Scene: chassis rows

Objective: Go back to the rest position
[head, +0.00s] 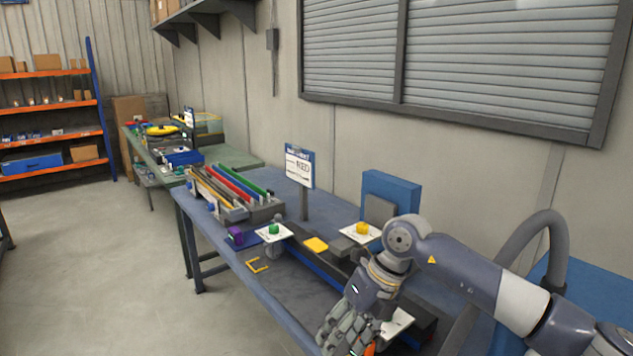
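My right arm comes in from the right edge. Its gripper (347,334) hangs low over the near right end of the blue-grey workbench (225,243), partly cut by the bottom edge. I cannot tell whether its fingers are open or shut. A small orange patch (370,348) shows beside the fingers, and I cannot tell what it belongs to. My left gripper is out of view.
On the bench are a rack of coloured rails (238,183), a sign (300,166), a purple piece (235,235), a green piece (274,229), a yellow piece (362,228) and a yellow block (315,244). A blue box (392,190) stands behind. The floor (100,260) at left is clear.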

